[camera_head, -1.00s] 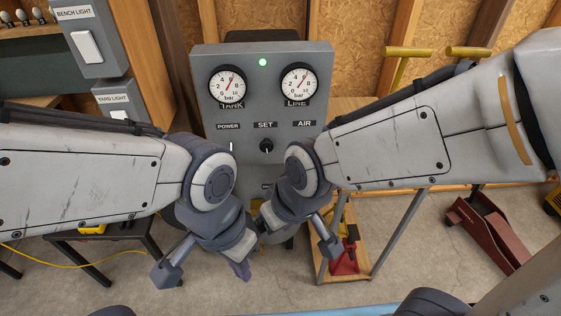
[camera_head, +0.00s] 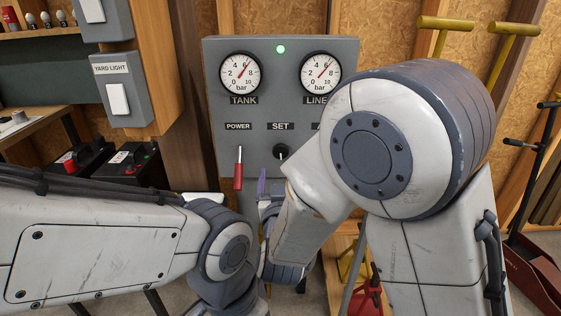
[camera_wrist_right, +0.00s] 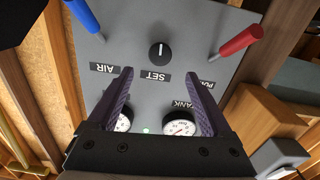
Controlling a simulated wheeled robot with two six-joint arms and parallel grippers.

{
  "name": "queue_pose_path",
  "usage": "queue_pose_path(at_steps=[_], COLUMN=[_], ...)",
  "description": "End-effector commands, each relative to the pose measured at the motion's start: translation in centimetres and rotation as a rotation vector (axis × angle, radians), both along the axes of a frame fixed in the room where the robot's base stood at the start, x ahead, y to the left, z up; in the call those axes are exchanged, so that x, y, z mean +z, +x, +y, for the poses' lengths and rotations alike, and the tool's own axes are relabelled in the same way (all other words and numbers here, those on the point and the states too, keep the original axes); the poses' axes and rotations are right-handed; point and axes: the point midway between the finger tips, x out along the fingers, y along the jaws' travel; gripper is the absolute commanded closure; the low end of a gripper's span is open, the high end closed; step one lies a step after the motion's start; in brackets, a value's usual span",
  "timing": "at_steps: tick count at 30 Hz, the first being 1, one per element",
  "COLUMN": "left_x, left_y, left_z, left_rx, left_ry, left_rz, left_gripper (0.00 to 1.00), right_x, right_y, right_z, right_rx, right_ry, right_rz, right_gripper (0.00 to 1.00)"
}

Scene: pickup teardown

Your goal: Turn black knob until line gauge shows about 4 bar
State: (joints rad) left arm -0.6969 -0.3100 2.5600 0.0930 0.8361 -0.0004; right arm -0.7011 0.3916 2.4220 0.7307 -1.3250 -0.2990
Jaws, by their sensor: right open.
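The black knob (camera_head: 281,151) sits under the SET label on a grey panel (camera_head: 222,122); it also shows in the right wrist view (camera_wrist_right: 161,50) with a white mark. The LINE gauge (camera_head: 320,73) has its red needle up and to the right, near 6. My right gripper (camera_head: 262,187) is below and left of the knob in the head view, its fingers partly hidden by my arm. In the right wrist view the gripper (camera_wrist_right: 158,73) is open and empty, with the knob beyond and between its fingertips, apart from them. My left gripper is out of view.
The TANK gauge (camera_head: 240,73) also reads near 6. A red POWER lever (camera_head: 238,168) stands left of the knob. A blue lever (camera_wrist_right: 82,14) is on the AIR side. A green lamp (camera_head: 281,49) is lit. Switch boxes (camera_head: 123,88) are at left.

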Motion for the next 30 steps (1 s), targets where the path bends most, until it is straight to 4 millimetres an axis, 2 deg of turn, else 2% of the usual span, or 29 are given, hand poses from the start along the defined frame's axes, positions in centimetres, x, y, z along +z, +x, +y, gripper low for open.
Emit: queue_pose_path(at_steps=[6, 12, 18, 26, 29, 30], left_x=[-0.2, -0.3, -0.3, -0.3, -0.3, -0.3], left_y=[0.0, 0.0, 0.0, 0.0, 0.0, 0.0], left_z=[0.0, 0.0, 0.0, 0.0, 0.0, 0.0], left_rx=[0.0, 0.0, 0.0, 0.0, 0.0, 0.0], left_ry=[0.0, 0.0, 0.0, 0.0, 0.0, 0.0], left_rz=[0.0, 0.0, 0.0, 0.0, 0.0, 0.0], left_gripper=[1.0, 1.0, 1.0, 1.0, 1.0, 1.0], right_x=[0.0, 0.0, 0.0, 0.0, 0.0, 0.0], right_y=[4.2, 7.3, 8.7, 8.8, 8.8, 8.8], right_z=[-0.2, -0.1, 0.0, 0.0, 0.0, 0.0], right_rx=[-0.002, 0.0, 0.003, 0.004, 0.004, 0.004], right_ry=[0.0, 0.001, 0.0, 0.0, 0.0, 0.0], right_rz=[0.0, 0.001, 0.002, 0.002, 0.002, 0.002], right_gripper=[0.16, 0.16, 0.16, 0.16, 0.51, 0.66])
